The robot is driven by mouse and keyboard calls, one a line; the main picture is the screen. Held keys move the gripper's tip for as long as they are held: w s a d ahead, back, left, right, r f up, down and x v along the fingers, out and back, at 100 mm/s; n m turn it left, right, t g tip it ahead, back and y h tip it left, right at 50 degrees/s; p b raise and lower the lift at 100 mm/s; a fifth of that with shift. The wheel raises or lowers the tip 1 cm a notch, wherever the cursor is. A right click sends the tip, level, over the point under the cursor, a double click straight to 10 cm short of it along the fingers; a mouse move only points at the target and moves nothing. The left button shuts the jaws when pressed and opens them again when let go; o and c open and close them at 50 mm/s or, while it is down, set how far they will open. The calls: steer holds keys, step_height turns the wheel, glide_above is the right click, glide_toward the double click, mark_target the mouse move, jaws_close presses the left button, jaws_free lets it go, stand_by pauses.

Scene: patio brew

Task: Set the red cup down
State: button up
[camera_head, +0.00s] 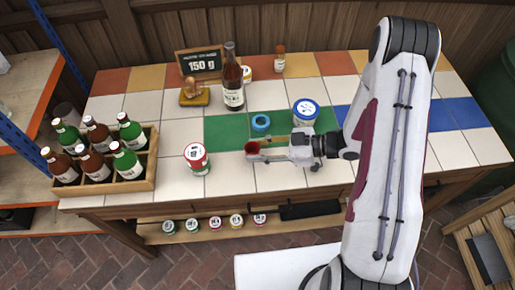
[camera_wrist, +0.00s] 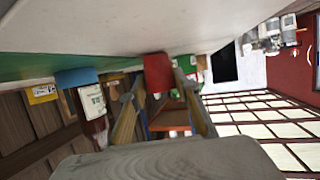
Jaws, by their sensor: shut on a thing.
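The red cup (camera_head: 252,147) is small and sits at the tip of my gripper (camera_head: 262,153), over the white tiles at the front middle of the table. In the wrist view the red cup (camera_wrist: 157,72) is between the two fingertips of my gripper (camera_wrist: 156,86), which is shut on it. That view is turned round, with the tabletop along the top. The cup's end lies close to the tabletop; I cannot tell whether it touches. In the head view the gripper hides part of the cup.
A blue cup (camera_head: 261,123) stands just behind the red one. A blue-lidded tub (camera_head: 306,113) is behind my gripper, and a red-and-white tin (camera_head: 196,158) is to the left. A bottle crate (camera_head: 104,187) fills the left end. White tiles between tin and cup are clear.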

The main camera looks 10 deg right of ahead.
steer(key=shift+f, duration=0.1)
steer(key=o, duration=0.8)
steer(key=shift+v, duration=6.05)
